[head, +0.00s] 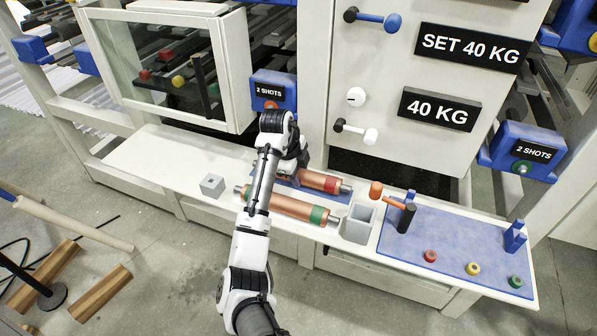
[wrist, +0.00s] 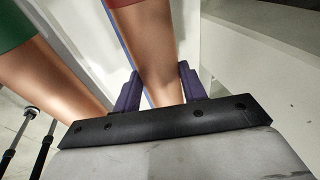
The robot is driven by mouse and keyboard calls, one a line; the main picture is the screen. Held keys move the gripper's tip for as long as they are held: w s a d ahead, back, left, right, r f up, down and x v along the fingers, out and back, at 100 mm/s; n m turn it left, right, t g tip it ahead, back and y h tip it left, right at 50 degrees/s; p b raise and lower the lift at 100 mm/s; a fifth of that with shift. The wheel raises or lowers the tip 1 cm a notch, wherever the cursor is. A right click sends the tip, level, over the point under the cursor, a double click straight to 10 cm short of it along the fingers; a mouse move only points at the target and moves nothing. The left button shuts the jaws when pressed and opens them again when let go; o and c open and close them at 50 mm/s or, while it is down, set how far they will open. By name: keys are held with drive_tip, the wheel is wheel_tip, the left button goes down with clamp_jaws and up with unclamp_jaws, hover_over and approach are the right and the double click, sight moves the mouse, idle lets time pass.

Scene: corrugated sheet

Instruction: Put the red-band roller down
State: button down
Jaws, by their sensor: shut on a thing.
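The red-band roller (head: 318,181) is copper-coloured with a red band near its right end and a metal shaft tip. In the head view it lies level over a blue pad on the white shelf, behind the green-band roller (head: 280,204); I cannot tell whether it touches the pad. My gripper (head: 291,172) is shut on its left part, partly hidden by my arm. In the wrist view the red-band roller (wrist: 147,48) runs between my two purple fingers (wrist: 158,82), and the green-band roller (wrist: 48,75) is to the left, apart from the fingers.
A grey block (head: 212,186) and an open grey box (head: 357,223) stand on the white shelf (head: 160,165). To the right, a blue mat (head: 400,245) carries a black-and-orange mallet (head: 407,216) and red, yellow and green knobs. The machine's panel (head: 375,90) rises behind.

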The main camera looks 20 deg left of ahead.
drive_tip(key=c, duration=0.8)
unclamp_jaws()
drive_tip(key=shift+f, duration=0.1)
drive_tip(key=p+v, duration=0.1)
drive_tip(key=v, duration=1.1)
drive_tip(key=shift+r, duration=0.2)
